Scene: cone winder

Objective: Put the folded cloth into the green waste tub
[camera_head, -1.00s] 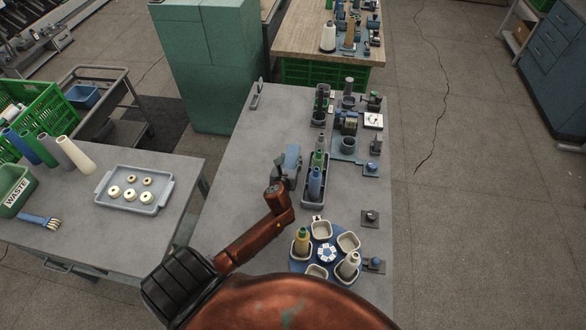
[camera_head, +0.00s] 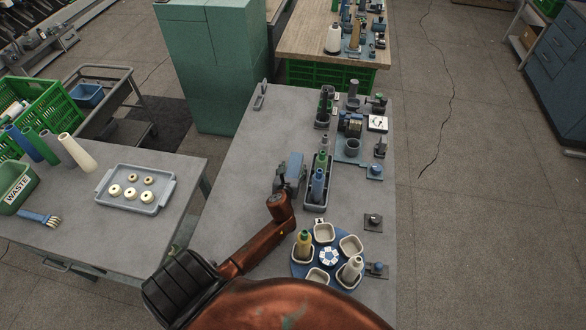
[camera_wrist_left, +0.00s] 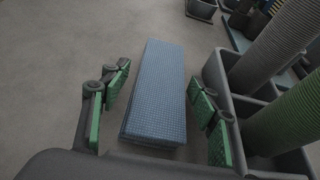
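The folded cloth, a blue checked flat block, lies on the grey bench; in the left wrist view the cloth (camera_wrist_left: 155,95) shows between the fingers, and in the head view the cloth (camera_head: 295,163) is partly hidden by the gripper. My left gripper (camera_head: 288,180) is at the cloth's near end. In the wrist view this gripper (camera_wrist_left: 160,112) is open, its green-padded fingers on either side of the cloth with gaps visible. The green waste tub (camera_head: 17,190), labelled WASTE, stands on the left table. My right gripper is not in view.
A grey divided tray (camera_head: 316,195) with upright cones stands close right of the cloth. A round blue turntable (camera_head: 300,268) with white cups is nearer me. On the left table are a tray (camera_head: 160,183) of rings, a brush (camera_head: 38,218) and several tubes. Bench left of the cloth is clear.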

